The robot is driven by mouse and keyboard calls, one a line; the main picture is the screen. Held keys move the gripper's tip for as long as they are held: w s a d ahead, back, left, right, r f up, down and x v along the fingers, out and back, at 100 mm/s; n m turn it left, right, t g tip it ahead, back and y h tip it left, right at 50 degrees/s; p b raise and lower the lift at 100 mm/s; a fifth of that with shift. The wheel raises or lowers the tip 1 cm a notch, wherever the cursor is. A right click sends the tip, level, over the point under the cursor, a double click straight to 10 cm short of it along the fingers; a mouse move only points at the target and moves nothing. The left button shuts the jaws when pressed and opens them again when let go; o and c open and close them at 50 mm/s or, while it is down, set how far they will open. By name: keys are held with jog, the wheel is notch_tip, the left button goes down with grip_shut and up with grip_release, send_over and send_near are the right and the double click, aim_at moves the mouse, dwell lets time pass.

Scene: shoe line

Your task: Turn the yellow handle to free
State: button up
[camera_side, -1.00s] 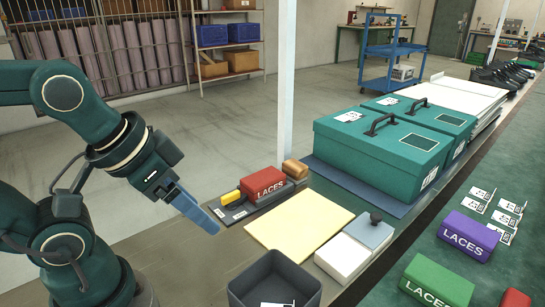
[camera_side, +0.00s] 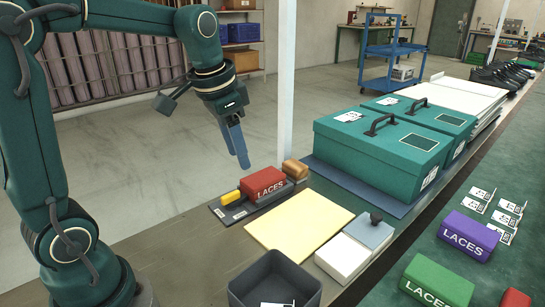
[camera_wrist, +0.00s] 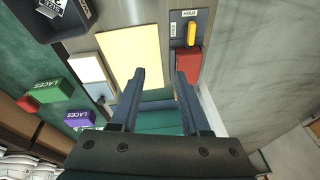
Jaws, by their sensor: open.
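The yellow handle (camera_side: 230,197) sits on a dark plate (camera_side: 229,214) beside the red laces box, near the table's left edge. In the wrist view the handle (camera_wrist: 192,36) points up the picture at a white label reading HOLD (camera_wrist: 190,13). A second white label (camera_wrist: 173,30), too small to read surely, is left of the handle. My gripper (camera_side: 243,165) is open and empty, in the air above and behind the red box in the side view. In the wrist view its fingers (camera_wrist: 160,73) are apart, below and left of the handle and not touching it.
The red laces box (camera_side: 265,182) stands close beside the handle, with a brown block (camera_side: 295,169) behind it. A yellow sheet (camera_side: 299,218), a dark bin (camera_side: 274,285) and a white box (camera_side: 343,257) are nearby. Teal cases (camera_side: 383,150) stand at the right.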

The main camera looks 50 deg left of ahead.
jog(key=n+g, duration=0.1)
jog(key=g, duration=0.1)
send_near(230, 194)
jog(key=w+d, duration=0.2)
jog(key=shift+n+g+h, duration=0.4)
jog(key=shift+g, duration=0.2)
jog(key=a+f, duration=0.2)
jog(key=f, duration=0.1)
jog(key=shift+s+a+f, duration=0.1)
jog(key=shift+s+a, duration=0.2)
jog(key=shift+s, duration=0.05)
jog(key=shift+s+a+f, duration=0.1)
jog(key=shift+f, duration=2.6)
grip_shut()
